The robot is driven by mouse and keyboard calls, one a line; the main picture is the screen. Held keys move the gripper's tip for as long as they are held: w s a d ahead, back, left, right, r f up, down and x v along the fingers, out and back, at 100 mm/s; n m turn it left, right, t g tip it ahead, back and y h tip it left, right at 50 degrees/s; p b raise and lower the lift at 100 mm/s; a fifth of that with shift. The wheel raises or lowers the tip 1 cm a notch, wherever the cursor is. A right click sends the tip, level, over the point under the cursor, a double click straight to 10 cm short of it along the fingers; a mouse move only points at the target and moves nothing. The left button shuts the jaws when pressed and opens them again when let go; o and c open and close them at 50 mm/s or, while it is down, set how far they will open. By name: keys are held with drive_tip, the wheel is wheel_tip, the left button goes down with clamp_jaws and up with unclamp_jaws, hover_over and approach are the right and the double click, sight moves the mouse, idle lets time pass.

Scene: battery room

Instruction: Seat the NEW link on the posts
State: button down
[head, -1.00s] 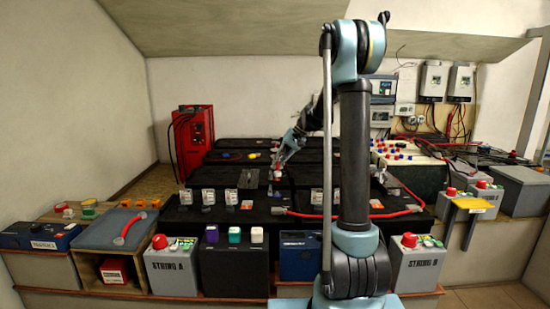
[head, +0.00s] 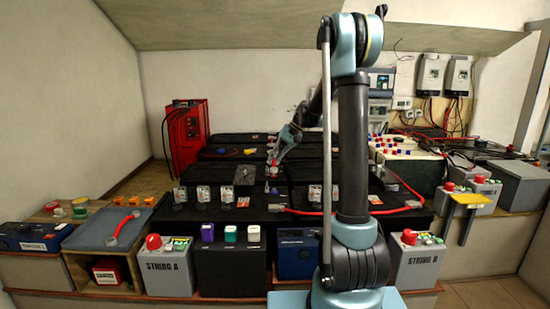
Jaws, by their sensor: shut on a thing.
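My gripper (head: 272,172) is at the far end of my arm, low over the black battery tops in the middle of the bank. It is shut on a small red-and-white thing, too small and partly covered to make out as the NEW link for sure. Dark battery tops and small fittings lie just below it; whether the held thing touches a post cannot be told. A red link with pale ends (head: 122,225) lies on the blue-grey mat (head: 88,236) at the left. A long red cable (head: 345,213) runs along the right of the bank.
A red charger (head: 187,135) stands behind at the left. Grey STRING A (head: 167,270) and STRING B (head: 415,262) boxes stand in front. Several pale labelled blocks (head: 203,194) line the front battery row. My arm column hides part of the bank's right side.

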wheel_tip(320, 180, down, 7)
idle(0.8)
idle(0.4)
drive_tip(key=shift+s+r, duration=0.1)
drive_tip(key=shift+r, duration=0.05)
idle(0.3)
drive_tip(key=shift+f, duration=1.2)
idle(2.2)
drive_tip(key=c, duration=1.2)
unclamp_jaws()
drive_tip(key=shift+o, duration=0.2)
wheel_tip(320, 180, up, 8)
idle(0.8)
